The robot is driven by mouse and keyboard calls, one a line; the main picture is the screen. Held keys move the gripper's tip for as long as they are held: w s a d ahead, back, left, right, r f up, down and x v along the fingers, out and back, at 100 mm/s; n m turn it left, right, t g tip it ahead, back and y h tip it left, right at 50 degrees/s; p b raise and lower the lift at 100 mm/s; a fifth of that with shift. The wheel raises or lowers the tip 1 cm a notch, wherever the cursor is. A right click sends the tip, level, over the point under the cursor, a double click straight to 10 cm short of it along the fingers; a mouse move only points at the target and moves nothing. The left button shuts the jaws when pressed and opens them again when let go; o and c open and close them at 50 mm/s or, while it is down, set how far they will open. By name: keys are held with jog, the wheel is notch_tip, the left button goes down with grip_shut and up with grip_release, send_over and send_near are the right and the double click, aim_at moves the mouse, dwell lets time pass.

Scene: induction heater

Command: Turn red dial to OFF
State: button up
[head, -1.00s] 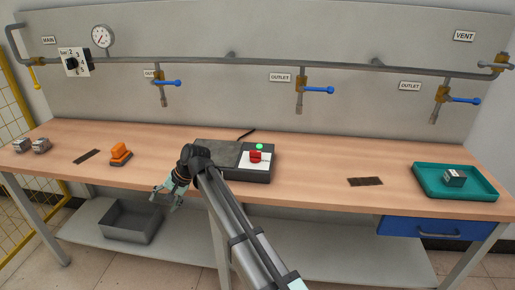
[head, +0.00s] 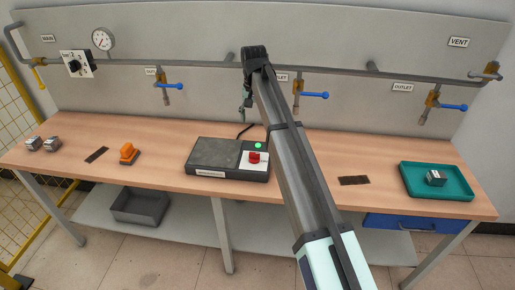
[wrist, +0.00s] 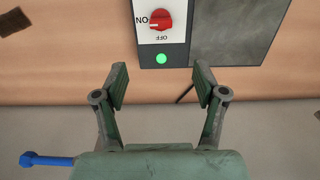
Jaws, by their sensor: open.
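The red dial (head: 255,157) sits on the white panel at the right of the dark induction heater (head: 212,158). In the wrist view, the red dial (wrist: 161,20) has its white mark pointing left toward the ON label (wrist: 142,20). The OFF label (wrist: 162,38) appears upside down below it. A green light (wrist: 161,59) is lit beside the panel. My gripper (head: 246,108) is above the back of the heater. In the wrist view my gripper (wrist: 161,84) is open and empty, its fingers spread apart and clear of the dial.
A pipe (head: 200,60) with blue-handled outlet valves (head: 168,85) runs along the back wall. An orange object (head: 128,153) stands left of the heater. A teal tray (head: 409,183) holding a metal block (head: 436,178) is at the right. A grey bin (head: 140,207) is on the lower shelf.

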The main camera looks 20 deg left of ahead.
aim_at(254, 153)
notch_tip(254, 153, down, 17)
jog(key=p, duration=0.4)
jog(key=shift+r, duration=0.2)
jog(key=c, duration=1.1)
